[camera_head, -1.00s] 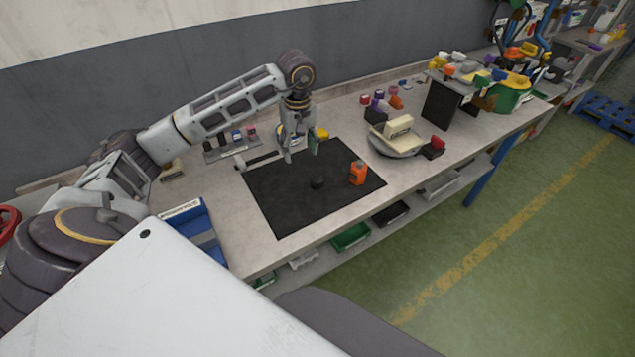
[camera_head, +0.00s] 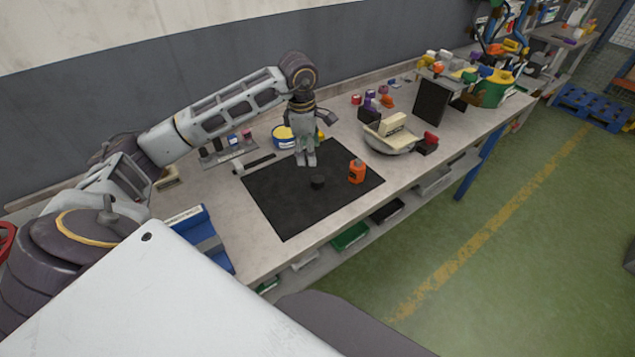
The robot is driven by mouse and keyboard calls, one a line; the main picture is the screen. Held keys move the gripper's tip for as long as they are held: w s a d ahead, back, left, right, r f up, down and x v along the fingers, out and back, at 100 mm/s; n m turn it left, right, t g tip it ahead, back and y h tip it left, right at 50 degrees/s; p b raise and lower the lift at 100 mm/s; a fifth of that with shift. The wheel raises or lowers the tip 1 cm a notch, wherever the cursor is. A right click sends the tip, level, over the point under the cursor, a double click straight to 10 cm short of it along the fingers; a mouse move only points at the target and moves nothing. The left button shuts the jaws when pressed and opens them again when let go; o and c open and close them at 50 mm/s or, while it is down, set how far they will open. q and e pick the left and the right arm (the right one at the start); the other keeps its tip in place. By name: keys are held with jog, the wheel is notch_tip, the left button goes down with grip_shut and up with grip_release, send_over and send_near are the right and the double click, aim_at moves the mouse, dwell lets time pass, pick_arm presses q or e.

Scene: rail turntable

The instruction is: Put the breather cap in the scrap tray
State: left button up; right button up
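A small black round cap (camera_head: 317,182), which looks like the breather cap, lies on the black mat (camera_head: 285,210) on the bench. My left gripper (camera_head: 306,161) points down just behind the cap in the picture, apart from it. Its two fingers look close together from this angle, so its opening is unclear. I see nothing held in it. A blue tray (camera_head: 205,238) with a label stands at the bench's left front; I cannot read whether it is the scrap tray. My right gripper is not in view.
An orange bottle (camera_head: 357,172) stands on the mat right of the cap. A yellow-and-blue round tin (camera_head: 283,138) is behind my gripper. A grey turntable with a cream block (camera_head: 392,125) stands to the right. The mat's front part is clear.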

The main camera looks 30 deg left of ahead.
pick_arm(q)
jog(key=n, duration=0.8)
send_over(317, 179)
jog(key=s, duration=0.1)
jog(key=f, duration=0.7)
jog(key=shift+s+a+f+p, duration=0.1)
jog(key=shift+a+f+p, duration=0.1)
jog(key=shift+p, duration=0.2)
jog(key=shift+f, duration=0.5)
jog(key=shift+w+d+f+p, duration=0.1)
jog(key=shift+w+f+p, duration=0.15)
jog(key=shift+f, duration=0.35)
jog(key=f, duration=0.2)
jog(key=shift+w+d+f+p, duration=0.1)
jog(key=shift+w+f+p, duration=0.15)
jog(key=shift+f+p, duration=0.15)
jog(key=shift+f, duration=0.6)
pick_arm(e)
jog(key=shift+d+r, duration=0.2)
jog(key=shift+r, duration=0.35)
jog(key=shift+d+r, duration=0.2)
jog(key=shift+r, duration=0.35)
